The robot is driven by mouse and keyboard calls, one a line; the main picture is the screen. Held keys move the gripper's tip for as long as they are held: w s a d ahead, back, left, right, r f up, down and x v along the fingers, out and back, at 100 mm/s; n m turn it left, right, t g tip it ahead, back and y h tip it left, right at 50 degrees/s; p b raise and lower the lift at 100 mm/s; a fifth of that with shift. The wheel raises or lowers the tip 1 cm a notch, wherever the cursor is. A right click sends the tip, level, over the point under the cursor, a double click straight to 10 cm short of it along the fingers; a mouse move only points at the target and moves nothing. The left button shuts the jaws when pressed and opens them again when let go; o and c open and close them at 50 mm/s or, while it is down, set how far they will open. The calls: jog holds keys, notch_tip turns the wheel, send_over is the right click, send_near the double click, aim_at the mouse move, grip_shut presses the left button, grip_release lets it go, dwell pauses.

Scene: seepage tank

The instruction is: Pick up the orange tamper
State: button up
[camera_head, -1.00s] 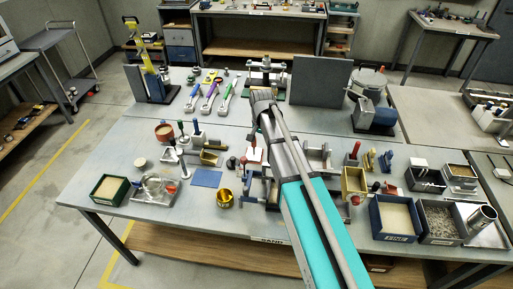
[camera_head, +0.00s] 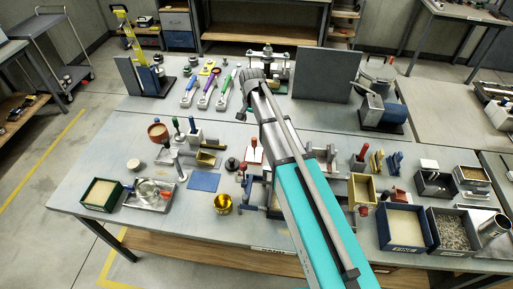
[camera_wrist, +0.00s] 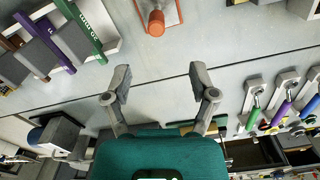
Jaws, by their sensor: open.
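An orange upright handle (camera_wrist: 156,20) stands on a pale plate with an orange edge at the top of the wrist view; it looks like the orange tamper. In the head view it seems to be the orange-red piece (camera_head: 253,152) on the bench, left of my forearm. My gripper (camera_wrist: 160,88) is open and empty, its two fingers spread above bare bench. The handle lies beyond the fingertips, apart from them. In the head view my gripper end (camera_head: 250,76) is over the bench's far half; its fingers are hard to make out.
Tools with blue, purple and green handles (camera_head: 205,92) lie left of my gripper. A grey upright panel (camera_head: 325,75) and a motor unit (camera_head: 385,108) stand to the right. Trays, tubs and small tools crowd the near half. Bare bench shows at the far middle.

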aim_at(254, 143)
jog(key=shift+s+r, duration=0.1)
jog(key=shift+d+f+b, duration=0.3)
jog(key=shift+f+b, duration=0.25)
notch_tip(254, 143, down, 8)
jog(key=b, duration=0.7)
jog(key=shift+r+b, duration=0.2)
jog(key=shift+b, duration=0.1)
jog(key=shift+f, duration=0.1)
jog(key=shift+f+b, duration=2.5)
jog(key=shift+b, duration=0.1)
grip_shut()
